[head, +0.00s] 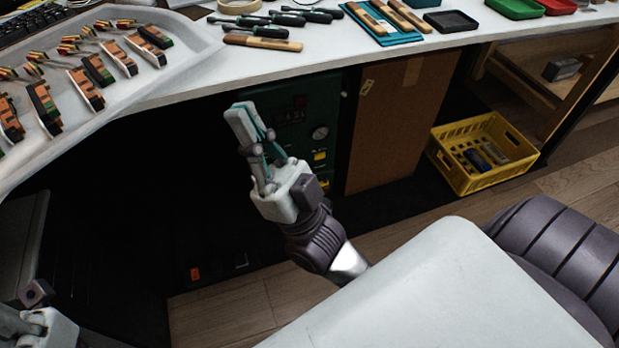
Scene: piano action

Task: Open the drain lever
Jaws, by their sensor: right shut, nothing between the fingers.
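A dark green machine (292,112) with a round gauge (320,133) stands under the bench, partly hidden behind my right gripper. Small yellow parts (320,156) show on its front below the gauge. I cannot tell which part is the drain lever. My right gripper (241,109) is shut and empty, pointing up and to the left in front of the machine's left side. I cannot tell whether it touches the machine. Part of my left arm's end (40,325) shows at the lower left corner; its fingers are not clear.
The white bench top (330,50) overhangs the machine and carries screwdrivers (265,20), wooden-handled tools and several piano action parts (85,88). A cardboard panel (400,120) stands right of the machine. A yellow crate (455,176) sits on the floor at right.

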